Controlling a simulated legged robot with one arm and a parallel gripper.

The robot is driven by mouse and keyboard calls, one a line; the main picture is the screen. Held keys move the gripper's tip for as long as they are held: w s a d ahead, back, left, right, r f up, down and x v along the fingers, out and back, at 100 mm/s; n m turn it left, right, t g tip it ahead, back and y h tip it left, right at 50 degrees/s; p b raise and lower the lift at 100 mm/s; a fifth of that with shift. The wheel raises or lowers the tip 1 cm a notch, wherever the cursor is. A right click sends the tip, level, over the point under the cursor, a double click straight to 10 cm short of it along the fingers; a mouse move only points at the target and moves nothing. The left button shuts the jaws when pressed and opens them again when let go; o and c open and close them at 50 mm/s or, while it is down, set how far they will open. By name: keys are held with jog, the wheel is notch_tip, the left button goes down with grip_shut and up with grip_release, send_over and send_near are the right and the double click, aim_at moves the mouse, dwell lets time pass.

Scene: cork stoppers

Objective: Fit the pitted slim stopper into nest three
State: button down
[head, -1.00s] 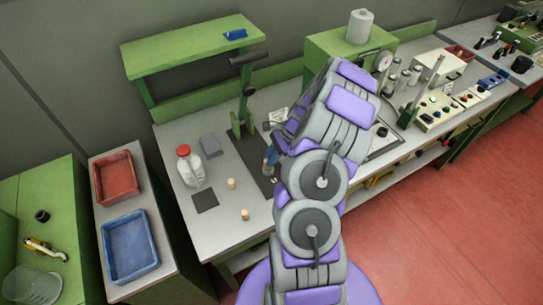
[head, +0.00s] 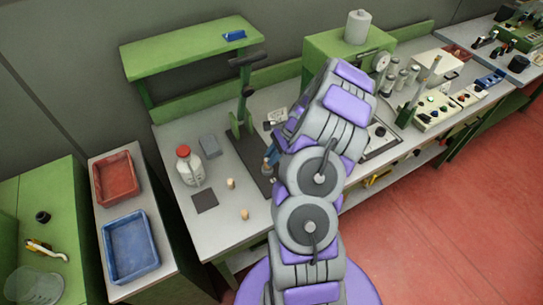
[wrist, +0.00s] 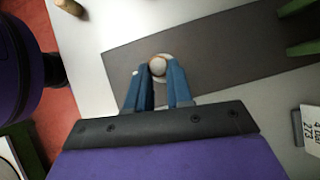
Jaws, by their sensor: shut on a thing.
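My gripper (wrist: 158,78) has blue fingers, shut on a small round cork stopper (wrist: 158,66), seen end-on at the fingertips in the wrist view. A pale rounded edge shows just behind the stopper, over the dark mat (wrist: 215,55); I cannot tell whether it is a nest. In the head view, my gripper (head: 269,162) is partly hidden by my arm, and the held stopper cannot be made out. Two other cork stoppers, one farther back (head: 231,183) and one nearer (head: 245,214), stand on the bench. Pits and nest numbers cannot be read.
A green press stand (head: 240,110) rises behind the mat. A white bottle with a red cap (head: 189,166), a grey block (head: 210,146) and a dark square pad (head: 205,201) are to the left. A printed card (wrist: 312,128) is at right in the wrist view.

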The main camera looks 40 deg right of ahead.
jog(key=shift+f, duration=1.25)
dwell(1.5)
jog(key=c, duration=0.9)
grip_release()
jog(key=p+v, duration=0.2)
jog(key=v, duration=1.5)
jog(key=shift+w+d+r, duration=0.1)
jog(key=shift+d, duration=0.1)
